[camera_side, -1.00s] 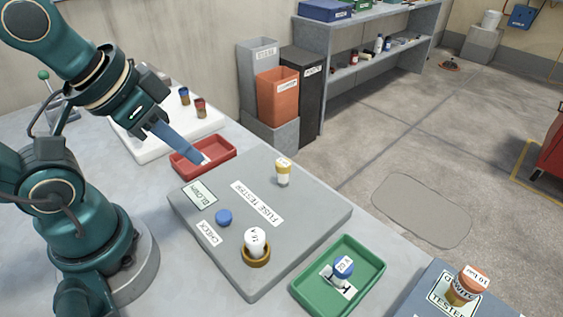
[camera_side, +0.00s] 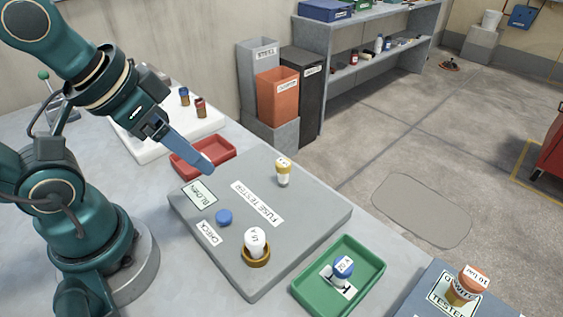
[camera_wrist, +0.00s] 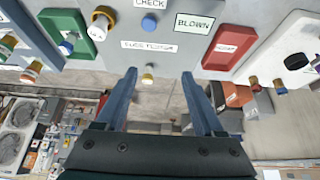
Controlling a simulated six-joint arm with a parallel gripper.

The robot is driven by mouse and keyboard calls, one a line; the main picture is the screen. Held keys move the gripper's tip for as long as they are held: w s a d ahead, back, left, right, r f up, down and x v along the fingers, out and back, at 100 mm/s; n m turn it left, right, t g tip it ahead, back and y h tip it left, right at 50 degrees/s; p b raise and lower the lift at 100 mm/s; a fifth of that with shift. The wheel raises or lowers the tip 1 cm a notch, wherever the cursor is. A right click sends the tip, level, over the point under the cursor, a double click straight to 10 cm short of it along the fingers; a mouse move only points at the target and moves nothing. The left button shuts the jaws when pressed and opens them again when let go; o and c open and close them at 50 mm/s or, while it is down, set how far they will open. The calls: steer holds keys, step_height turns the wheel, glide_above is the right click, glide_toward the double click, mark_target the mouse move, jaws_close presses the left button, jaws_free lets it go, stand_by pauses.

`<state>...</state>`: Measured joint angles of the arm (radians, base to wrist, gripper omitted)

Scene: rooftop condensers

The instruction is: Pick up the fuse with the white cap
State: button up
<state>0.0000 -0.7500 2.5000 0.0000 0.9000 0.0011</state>
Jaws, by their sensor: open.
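The fuse with the white cap (camera_side: 256,241) stands upright in a brass ring socket (camera_side: 257,259) near the front of the grey fuse tester (camera_side: 310,213). In the wrist view the white-capped fuse (camera_wrist: 101,22) is at the upper left, in its socket. My gripper (camera_side: 208,168) is over the tester's far left edge, beside the red tray, well apart from the fuse. In the wrist view my gripper (camera_wrist: 160,73) has its two blue fingers spread, with nothing held between them.
A yellow-capped piece (camera_side: 283,170) and a blue button (camera_side: 224,217) are on the tester. A green tray (camera_side: 376,273) holds a blue-capped fuse (camera_side: 343,266). A red tray (camera_side: 187,166) looks empty. An orange-capped fuse (camera_side: 467,289) stands at the right. Two fuses stand on a white board (camera_side: 155,137).

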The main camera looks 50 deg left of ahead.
steer(key=m+g, duration=0.4)
steer(key=m, duration=2.1)
glide_above(255, 236)
steer(key=w+a, duration=0.1)
steer(key=a, duration=0.1)
step_height(255, 236, down, 3)
steer(key=shift+s+d+f+m+g, duration=0.25)
steer(key=shift+d+f+m+g, duration=0.15)
steer(key=shift+d+f+m, duration=0.15)
steer(key=shift+s+d+f+m+g, duration=0.2)
steer(key=shift+d+f+m+g, duration=0.2)
steer(key=shift+f, duration=0.2)
steer(key=shift+s+f, duration=0.1)
steer(key=shift+f, duration=2.45)
jaws_close()
